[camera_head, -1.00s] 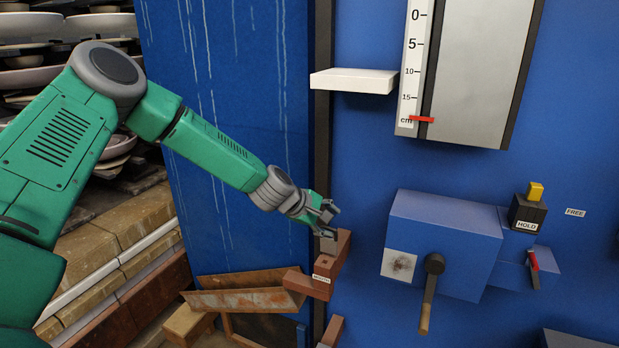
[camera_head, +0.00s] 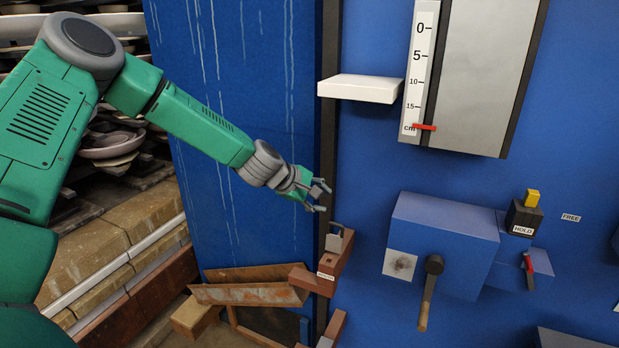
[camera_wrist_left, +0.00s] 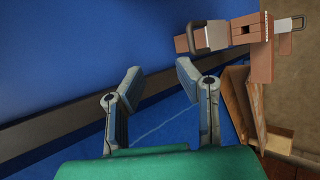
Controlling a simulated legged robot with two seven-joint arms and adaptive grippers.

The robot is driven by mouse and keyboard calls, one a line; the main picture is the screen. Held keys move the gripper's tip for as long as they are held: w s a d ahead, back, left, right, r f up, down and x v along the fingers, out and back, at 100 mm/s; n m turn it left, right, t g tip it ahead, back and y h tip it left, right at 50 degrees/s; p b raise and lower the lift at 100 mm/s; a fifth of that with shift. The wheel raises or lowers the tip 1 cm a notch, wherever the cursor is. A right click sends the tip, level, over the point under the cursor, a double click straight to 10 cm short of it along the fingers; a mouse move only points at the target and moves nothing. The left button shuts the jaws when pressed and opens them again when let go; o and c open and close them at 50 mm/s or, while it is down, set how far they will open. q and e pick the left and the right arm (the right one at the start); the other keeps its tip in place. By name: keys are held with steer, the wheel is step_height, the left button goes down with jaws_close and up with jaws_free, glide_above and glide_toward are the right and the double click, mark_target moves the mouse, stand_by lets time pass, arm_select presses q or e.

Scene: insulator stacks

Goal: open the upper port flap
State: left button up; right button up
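A reddish-brown port assembly (camera_head: 328,278) with a small white label sits low on the blue machine, beside the dark vertical strip. A grey metal handle (camera_head: 336,240) stands at its upper end. In the left wrist view the brown part (camera_wrist_left: 262,62) is at the upper right, with one grey handle (camera_wrist_left: 209,38) nearer the fingers and another (camera_wrist_left: 290,23) farther right. I cannot tell clearly which piece is the upper flap. My left gripper (camera_head: 321,198) is open and empty, above the near handle and apart from it. It shows in the left wrist view (camera_wrist_left: 160,76). My right gripper is not in view.
A white shelf (camera_head: 360,88) juts out above the gripper. A blue box with a crank lever (camera_head: 430,290) is to the right. Another brown piece (camera_head: 334,326) lies below the port. Rusty boards (camera_head: 250,293) lean at the lower left.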

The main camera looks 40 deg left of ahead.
arm_select(q)
step_height(320, 180, up, 6)
steer(key=s+a, duration=0.2)
steer(key=shift+f, duration=0.15)
stand_by(0.4)
steer(key=shift+w, duration=0.1)
steer(key=v, duration=0.7)
stand_by(0.4)
steer(key=shift+a, duration=0.15)
